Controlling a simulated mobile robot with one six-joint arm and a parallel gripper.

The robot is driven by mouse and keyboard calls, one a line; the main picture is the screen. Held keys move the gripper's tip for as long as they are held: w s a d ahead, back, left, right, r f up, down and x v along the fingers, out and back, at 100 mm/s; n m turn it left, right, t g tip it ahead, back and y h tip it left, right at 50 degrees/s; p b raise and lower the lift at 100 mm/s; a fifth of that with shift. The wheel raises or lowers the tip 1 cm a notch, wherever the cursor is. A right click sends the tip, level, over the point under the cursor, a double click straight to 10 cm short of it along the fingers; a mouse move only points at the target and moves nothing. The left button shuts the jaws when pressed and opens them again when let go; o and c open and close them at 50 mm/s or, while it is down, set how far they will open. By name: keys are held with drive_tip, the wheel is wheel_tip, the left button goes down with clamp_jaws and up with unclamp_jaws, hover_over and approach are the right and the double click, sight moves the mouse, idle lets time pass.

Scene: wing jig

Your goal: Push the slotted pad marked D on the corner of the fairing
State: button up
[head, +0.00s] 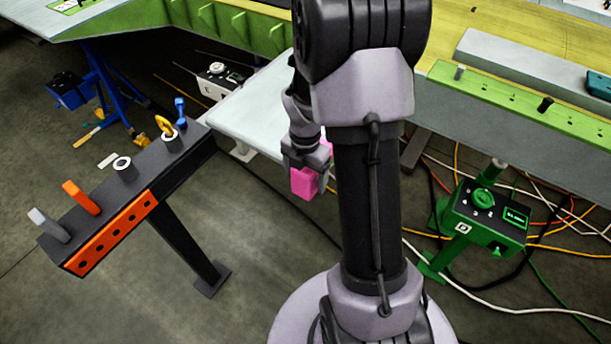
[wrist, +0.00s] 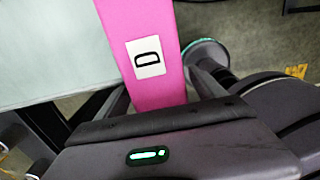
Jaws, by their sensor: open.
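The pink pad (head: 304,184) hangs at the near right corner of the pale fairing panel (head: 250,118), partly hidden by my gripper (head: 308,158). In the wrist view the pad (wrist: 175,35) carries a white label with a black D. There it lies against the right edge of the fairing (wrist: 55,50). My gripper (wrist: 160,95) is open, with a finger on each side of the pad. The slot does not show, so I cannot tell how far the pad sits on the corner.
A dark stand (head: 145,180) with several upright tools is at left. A green device (head: 487,215) stands at right among loose cables. The green-edged wing bench (head: 520,100) runs behind my arm. Bare floor lies below the fairing.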

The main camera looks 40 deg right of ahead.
idle(0.3)
wheel_tip(320, 180, up, 17)
drive_tip(key=p, duration=0.4)
drive_tip(key=shift+r+p, duration=0.2)
drive_tip(key=shift+p, duration=0.2)
